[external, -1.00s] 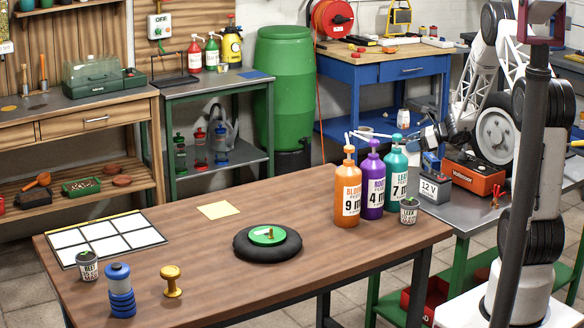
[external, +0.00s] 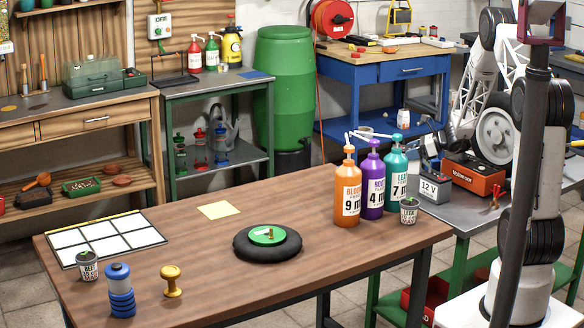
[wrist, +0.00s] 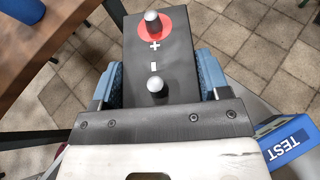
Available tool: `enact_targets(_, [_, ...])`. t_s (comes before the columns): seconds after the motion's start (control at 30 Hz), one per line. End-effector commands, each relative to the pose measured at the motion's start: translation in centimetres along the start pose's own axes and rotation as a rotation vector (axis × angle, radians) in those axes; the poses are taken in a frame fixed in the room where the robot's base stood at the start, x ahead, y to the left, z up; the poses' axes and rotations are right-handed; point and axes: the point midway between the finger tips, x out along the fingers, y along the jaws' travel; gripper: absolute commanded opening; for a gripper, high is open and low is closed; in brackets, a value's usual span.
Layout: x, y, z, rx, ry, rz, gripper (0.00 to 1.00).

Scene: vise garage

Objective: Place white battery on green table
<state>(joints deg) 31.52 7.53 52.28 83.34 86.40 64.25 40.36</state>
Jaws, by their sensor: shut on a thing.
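My gripper (wrist: 158,92) is shut on a battery (wrist: 174,64) with a black top, a red-ringed plus terminal and a minus terminal. Its side colour is hidden in the wrist view. In the external view a white battery (external: 429,188) marked 12 V shows at the left end of the grey-topped table on the right; whether it touches the top is unclear. My gripper is hard to make out there. A green-framed table (external: 212,88) with a grey top stands at the back, left of the green barrel.
Orange (external: 347,190), purple (external: 373,185) and teal (external: 398,170) pump bottles and a small pot (external: 409,211) stand on the brown table (external: 190,250) near the battery. A red charger (external: 473,177) is to its right. A blue TEST device (wrist: 292,142) shows beside my gripper.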

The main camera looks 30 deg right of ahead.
Motion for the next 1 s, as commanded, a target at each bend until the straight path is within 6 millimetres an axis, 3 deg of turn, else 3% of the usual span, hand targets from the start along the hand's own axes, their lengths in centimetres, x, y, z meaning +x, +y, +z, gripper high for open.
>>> enact_targets(0.5, [1.2, -0.1, -2.8, -0.001, -0.001, -0.001, 0.00])
enact_targets(1.0, [1.4, -0.1, -3.3, -0.002, -0.001, -0.001, 0.00])
